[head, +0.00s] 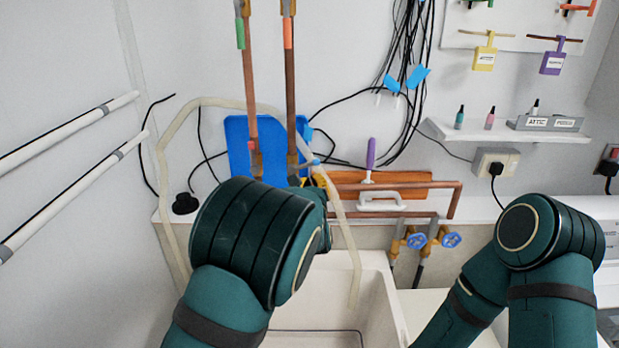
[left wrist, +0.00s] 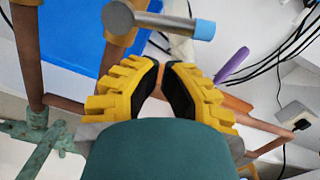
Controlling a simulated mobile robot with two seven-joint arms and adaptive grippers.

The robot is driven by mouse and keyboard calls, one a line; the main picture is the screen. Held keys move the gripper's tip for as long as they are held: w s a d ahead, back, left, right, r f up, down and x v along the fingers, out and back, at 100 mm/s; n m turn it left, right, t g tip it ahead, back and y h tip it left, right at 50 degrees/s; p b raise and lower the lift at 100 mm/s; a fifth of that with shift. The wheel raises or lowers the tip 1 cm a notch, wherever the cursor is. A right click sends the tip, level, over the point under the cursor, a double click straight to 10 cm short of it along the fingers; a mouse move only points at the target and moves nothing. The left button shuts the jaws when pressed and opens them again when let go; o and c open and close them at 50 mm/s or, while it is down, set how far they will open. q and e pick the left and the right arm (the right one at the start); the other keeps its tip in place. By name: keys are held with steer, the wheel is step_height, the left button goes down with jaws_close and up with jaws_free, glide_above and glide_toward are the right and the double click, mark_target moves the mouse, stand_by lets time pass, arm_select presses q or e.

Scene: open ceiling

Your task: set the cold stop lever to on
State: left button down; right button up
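The cold stop lever, a grey bar with a light-blue end (left wrist: 204,29), lies across the top of the left wrist view, on the copper pipe in front of a blue board. In the head view its small blue end (head: 316,162) shows near the foot of the right-hand upright pipe. My left gripper (left wrist: 162,65), yellow with black pads, has its fingertips drawn almost together with nothing between them, just below the lever in that view and apart from it. In the head view my wrist hides most of this gripper (head: 319,181). My right gripper is out of view.
The blue board (head: 238,140) is behind the pipes. A second upright copper pipe (head: 251,90) stands just left. A pale hose (head: 352,250) hangs into the white sink (head: 384,295). Blue-wheeled taps (head: 417,241) and a purple-handled tool (head: 370,155) are to the right.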

arm_select(q)
steer(key=shift+w+a+r, duration=0.15)
steer(key=shift+a+r, duration=0.1)
steer(key=shift+r, duration=0.4)
steer(key=shift+r+n, duration=0.15)
steer(key=shift+n, duration=0.65)
